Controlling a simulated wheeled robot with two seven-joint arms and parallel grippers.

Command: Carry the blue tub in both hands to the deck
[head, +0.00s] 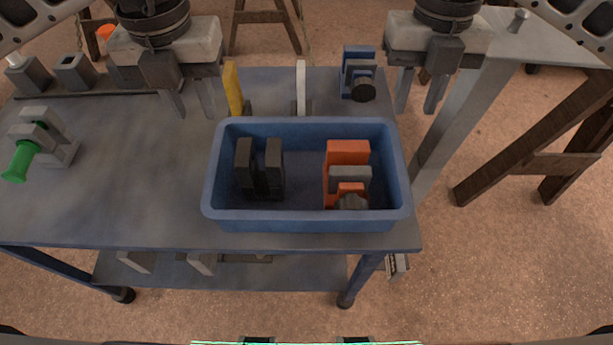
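The blue tub (305,221) stands on the blue-grey bench top (120,190) near its front right corner. It holds a black forked part (261,184) at the left and orange and grey clamp-like parts (347,153) at the right. My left gripper (192,105) is open and empty, above the bench behind the tub's left end. My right gripper (418,98) is open and empty, just beyond the tub's back right corner. Neither gripper touches the tub. I cannot tell which surface is the deck.
A yellow piece (232,88), a white upright piece (301,88) and a blue clamp (358,72) stand behind the tub. A grey vise with a green handle (22,160) is at the left. A grey table (480,60) and wooden trestle (550,160) are at the right.

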